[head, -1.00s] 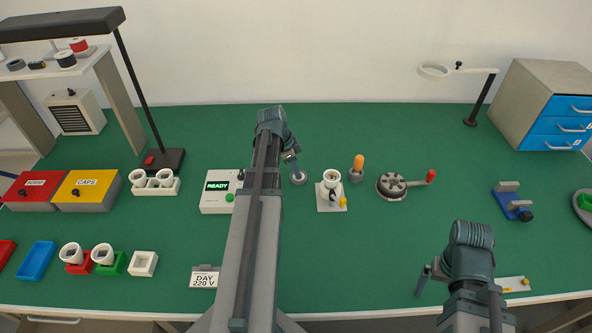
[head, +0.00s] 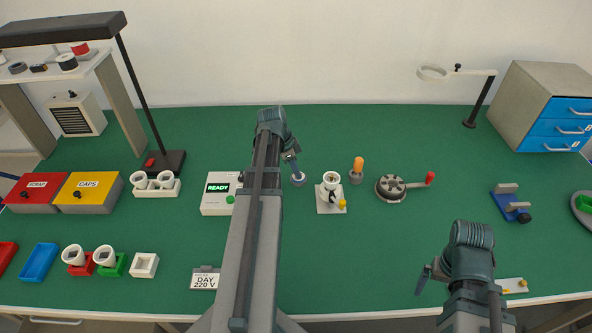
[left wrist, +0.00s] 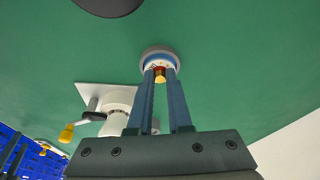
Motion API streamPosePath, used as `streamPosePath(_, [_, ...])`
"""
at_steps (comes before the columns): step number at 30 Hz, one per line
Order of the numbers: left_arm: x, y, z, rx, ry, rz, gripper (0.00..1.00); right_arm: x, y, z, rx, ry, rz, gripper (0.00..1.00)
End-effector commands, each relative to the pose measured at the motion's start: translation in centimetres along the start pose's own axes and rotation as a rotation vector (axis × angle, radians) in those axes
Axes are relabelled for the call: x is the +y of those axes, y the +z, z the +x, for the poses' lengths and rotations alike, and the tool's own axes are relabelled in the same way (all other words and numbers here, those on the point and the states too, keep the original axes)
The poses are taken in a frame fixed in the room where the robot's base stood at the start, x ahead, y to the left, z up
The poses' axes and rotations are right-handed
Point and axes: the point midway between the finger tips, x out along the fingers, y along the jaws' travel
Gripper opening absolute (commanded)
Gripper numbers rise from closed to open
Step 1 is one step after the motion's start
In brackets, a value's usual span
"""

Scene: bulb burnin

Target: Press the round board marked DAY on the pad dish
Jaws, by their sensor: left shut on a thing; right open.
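My left gripper (head: 293,164) points down at the small round pad dish (head: 298,182) on the green bench. In the left wrist view the left gripper (left wrist: 160,76) is shut on a small red and yellow thing (left wrist: 160,74) at the dish (left wrist: 145,54). A pale round face shows inside the grey rim, mostly hidden by the fingers; I cannot read any DAY mark on it, nor tell if it is seated. A card (head: 205,279) reading DAY 220 V stands near the front. My right gripper (head: 423,281) is open and empty at the front right.
Right of the dish stand a white socket on a plate (head: 330,190), an orange-topped piece (head: 358,168) and a crank wheel (head: 391,188). A tester reading READY (head: 217,192) is left of my left arm.

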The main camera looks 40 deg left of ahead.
Motion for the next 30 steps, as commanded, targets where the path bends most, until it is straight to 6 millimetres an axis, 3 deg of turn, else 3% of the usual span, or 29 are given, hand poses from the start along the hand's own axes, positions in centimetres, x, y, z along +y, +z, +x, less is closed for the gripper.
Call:
streamPosePath(16, [0.0, -1.2, -3.8, 0.001, 0.000, 0.000, 0.00, 0.4, 0.2, -4.0, 0.000, 0.000, 0.000, 1.00])
streamPosePath(30, [0.0, -1.2, -3.8, 0.001, 0.000, 0.000, 0.00, 0.4, 0.2, -4.0, 0.000, 0.000, 0.000, 1.00])
